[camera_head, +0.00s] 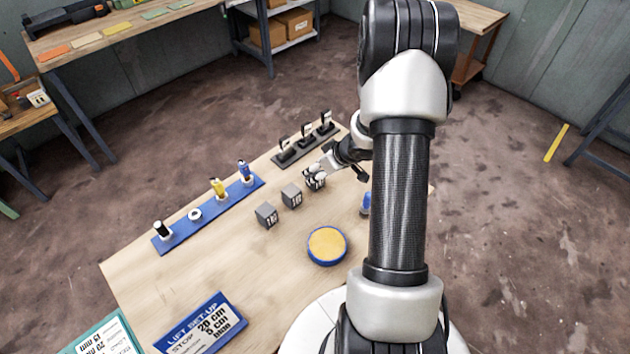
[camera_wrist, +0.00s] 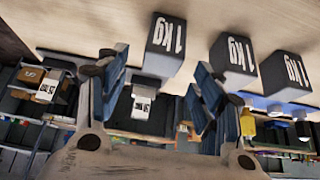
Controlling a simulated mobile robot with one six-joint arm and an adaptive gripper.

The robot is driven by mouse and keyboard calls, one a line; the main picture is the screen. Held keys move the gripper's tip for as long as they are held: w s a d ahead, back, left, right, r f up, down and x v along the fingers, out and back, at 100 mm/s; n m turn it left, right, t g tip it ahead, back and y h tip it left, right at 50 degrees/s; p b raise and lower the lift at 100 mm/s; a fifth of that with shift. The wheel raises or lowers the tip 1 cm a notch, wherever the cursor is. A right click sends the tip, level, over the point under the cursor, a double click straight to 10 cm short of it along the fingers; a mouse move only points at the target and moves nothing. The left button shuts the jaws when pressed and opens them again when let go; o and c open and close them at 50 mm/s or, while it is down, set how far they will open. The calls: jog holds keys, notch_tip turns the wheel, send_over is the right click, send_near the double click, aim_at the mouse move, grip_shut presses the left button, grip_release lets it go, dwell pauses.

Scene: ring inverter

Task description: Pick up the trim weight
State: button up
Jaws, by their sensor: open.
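No object in view is legibly marked as the trim weight. Three dark grey blocks stand in a row on the table: a left one (camera_head: 266,215), a middle one (camera_head: 291,195) and one (camera_head: 315,184) beside my gripper (camera_head: 322,172). The wrist view shows them upside down, each printed "1kg": one block (camera_wrist: 166,46), another (camera_wrist: 233,58) and a third (camera_wrist: 285,76). A small pale piece with dark print (camera_wrist: 143,103) appears between my open fingers (camera_wrist: 160,88), next to the first block. I cannot tell whether it touches the fingers.
A blue rack (camera_head: 205,214) with several small items lies left of the blocks. A black stand (camera_head: 305,142) with upright pieces is behind my gripper. A yellow-topped round pad (camera_head: 327,246), a blue item (camera_head: 366,203) and a blue sign (camera_head: 205,325) are nearer. Bare table lies at left front.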

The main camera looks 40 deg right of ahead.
aim_at(316, 173)
jog(key=b+x, duration=0.1)
jog(key=x, duration=0.1)
jog(key=b+x, duration=0.1)
jog(key=x, duration=0.1)
jog(key=shift+f, duration=0.5)
jog(key=shift+s+r, duration=0.1)
jog(key=shift+c, duration=0.5)
grip_shut()
jog(key=shift+r, duration=0.1)
